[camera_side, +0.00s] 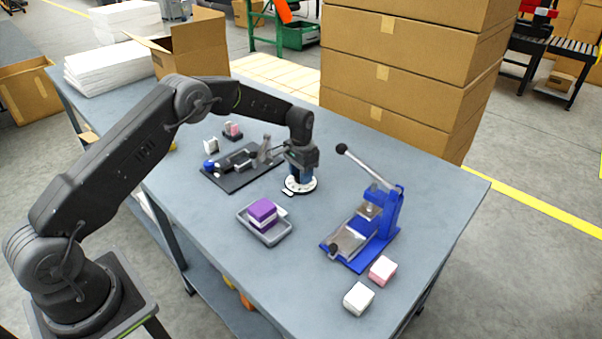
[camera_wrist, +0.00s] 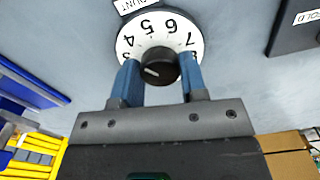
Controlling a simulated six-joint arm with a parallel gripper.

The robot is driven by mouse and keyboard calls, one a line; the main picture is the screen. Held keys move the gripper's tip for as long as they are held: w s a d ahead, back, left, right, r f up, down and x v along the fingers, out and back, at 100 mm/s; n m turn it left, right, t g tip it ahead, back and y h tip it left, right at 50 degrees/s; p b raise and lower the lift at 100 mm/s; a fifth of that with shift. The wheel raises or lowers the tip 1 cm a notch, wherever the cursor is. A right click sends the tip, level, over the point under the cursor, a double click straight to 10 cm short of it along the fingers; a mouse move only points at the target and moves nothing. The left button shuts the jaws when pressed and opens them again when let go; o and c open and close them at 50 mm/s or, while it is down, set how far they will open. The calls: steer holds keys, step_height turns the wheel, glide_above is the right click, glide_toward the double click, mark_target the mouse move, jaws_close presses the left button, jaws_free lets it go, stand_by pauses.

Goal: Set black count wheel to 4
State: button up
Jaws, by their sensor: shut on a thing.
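The count wheel is a white numbered disc (camera_side: 301,186) with a black knob at its centre. In the wrist view the black knob (camera_wrist: 158,65) sits between the two blue fingers of my gripper (camera_wrist: 160,76), which is shut on it. On the white dial (camera_wrist: 150,30) the digits 4, 5, 6 and 7 show, with 4 at the left. A short white mark shows on the knob's face, left of its middle; I cannot tell which digit it points to. My fingers hide the dial's lower part. In the side view my gripper (camera_side: 301,174) points down over the dial and hides the knob.
A black fixture (camera_side: 240,168) lies left of the dial, and a blue lever press (camera_side: 370,225) stands right. A grey tray (camera_side: 265,230) with purple and white blocks is in front. White (camera_side: 358,298) and pink (camera_side: 382,270) blocks sit near the press. Tall cartons (camera_side: 400,80) stand behind.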

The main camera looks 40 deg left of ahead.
steer(key=o, duration=0.9)
steer(key=shift+r, duration=0.15)
step_height(320, 180, up, 14)
steer(key=shift+f, duration=0.2)
